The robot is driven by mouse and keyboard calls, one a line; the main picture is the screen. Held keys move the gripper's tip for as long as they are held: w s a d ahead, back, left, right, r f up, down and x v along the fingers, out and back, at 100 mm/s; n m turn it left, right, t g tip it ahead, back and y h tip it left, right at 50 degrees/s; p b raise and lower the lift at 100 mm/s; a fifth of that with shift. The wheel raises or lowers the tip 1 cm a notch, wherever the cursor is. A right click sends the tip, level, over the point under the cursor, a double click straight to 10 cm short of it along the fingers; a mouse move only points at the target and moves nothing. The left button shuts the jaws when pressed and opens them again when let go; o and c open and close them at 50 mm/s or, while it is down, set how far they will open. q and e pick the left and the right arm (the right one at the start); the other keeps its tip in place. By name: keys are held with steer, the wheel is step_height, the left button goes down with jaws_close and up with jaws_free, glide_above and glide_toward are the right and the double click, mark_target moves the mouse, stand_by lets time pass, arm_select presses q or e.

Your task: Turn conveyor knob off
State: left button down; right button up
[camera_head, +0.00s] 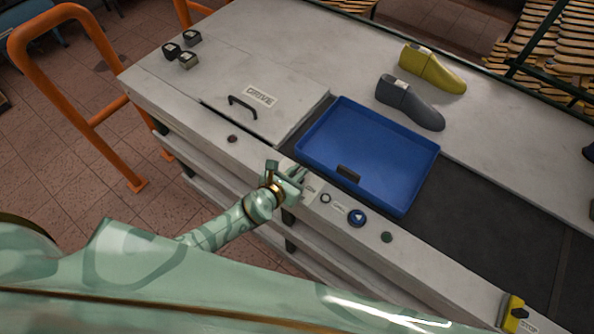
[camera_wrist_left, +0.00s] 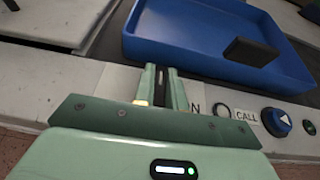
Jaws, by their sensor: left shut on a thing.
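My left gripper (camera_head: 298,176) is at the conveyor's front control strip, left of the round buttons. It also shows in the left wrist view (camera_wrist_left: 160,80), its two fingers close together on something dark and narrow between them. That thing is mostly hidden by the fingers; it sits where the conveyor knob would be, but I cannot make out its setting. A label ending in "N" shows just right of the fingers. My right gripper is not in view.
Right of the gripper are a small ring (camera_head: 325,198), a blue button (camera_head: 357,217) and a dark green button (camera_head: 386,237). A blue tray (camera_head: 408,206) lies behind. A grey last (camera_head: 411,103) and a yellow last (camera_head: 432,69) stand beyond. An orange rail (camera_head: 92,122) is left.

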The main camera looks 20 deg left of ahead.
arm_select(q)
steer(key=c, duration=1.4)
jaws_free()
steer(key=shift+c, duration=0.2)
steer(key=p+v, duration=0.3)
steer(key=v, duration=1.3)
steer(key=shift+p, duration=0.4)
steer(key=shift+r, duration=0.1)
